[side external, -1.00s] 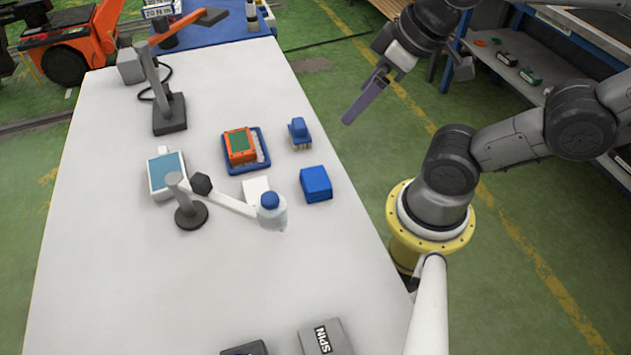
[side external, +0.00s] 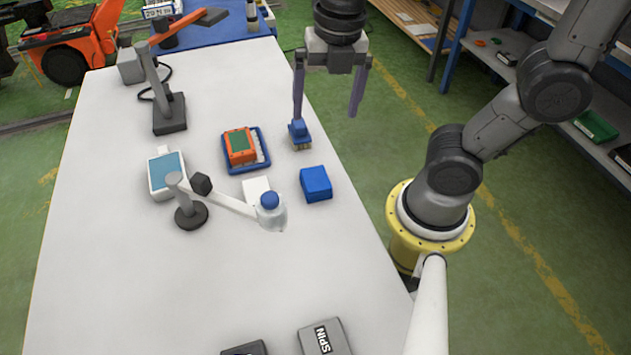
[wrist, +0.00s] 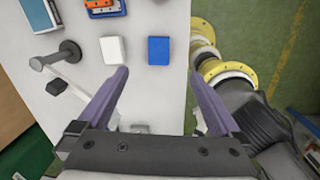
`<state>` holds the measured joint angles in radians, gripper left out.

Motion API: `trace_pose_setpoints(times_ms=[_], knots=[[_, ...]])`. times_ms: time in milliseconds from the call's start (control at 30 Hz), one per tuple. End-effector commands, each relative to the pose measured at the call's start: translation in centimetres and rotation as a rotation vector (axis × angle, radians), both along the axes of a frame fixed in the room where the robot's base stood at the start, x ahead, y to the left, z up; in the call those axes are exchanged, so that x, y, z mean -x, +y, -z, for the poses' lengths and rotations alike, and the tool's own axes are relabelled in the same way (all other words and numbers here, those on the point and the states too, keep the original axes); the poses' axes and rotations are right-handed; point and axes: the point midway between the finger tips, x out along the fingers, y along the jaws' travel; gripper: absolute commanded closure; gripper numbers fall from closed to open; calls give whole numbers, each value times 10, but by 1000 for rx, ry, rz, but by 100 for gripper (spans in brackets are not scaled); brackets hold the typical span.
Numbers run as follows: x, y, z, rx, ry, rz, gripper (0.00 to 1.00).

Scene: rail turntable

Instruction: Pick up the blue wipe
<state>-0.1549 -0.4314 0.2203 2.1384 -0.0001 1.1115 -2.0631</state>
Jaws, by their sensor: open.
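The blue wipe (side external: 316,184) looks like a folded blue block lying flat near the right edge of the white table. In the wrist view the blue wipe (wrist: 158,50) lies ahead of the gap between my fingers, apart from both. My gripper (side external: 327,112) is open and empty, with its fingers pointing down. It hangs above the table's right edge, farther back than the wipe. In the wrist view my gripper (wrist: 159,82) shows two spread purple fingers with nothing between them.
A blue brush (side external: 299,134) stands behind the wipe, near my left finger in the picture. An orange device (side external: 240,147) sits in a blue tray (side external: 231,172). The front table is mostly clear.

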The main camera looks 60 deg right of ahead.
Motion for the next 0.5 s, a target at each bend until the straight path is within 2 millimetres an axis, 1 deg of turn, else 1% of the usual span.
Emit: trace_pose_setpoints(times_ms=[33,100,200,333,500], knots=[[-6,7,8,10,44,-57,0],[-10,12,15,15,75,-73,0],[-10,16,24,21,104,-89,0],[-9,17,38,22,107,-94,0],[-8,17,71,22,110,-92,0]])
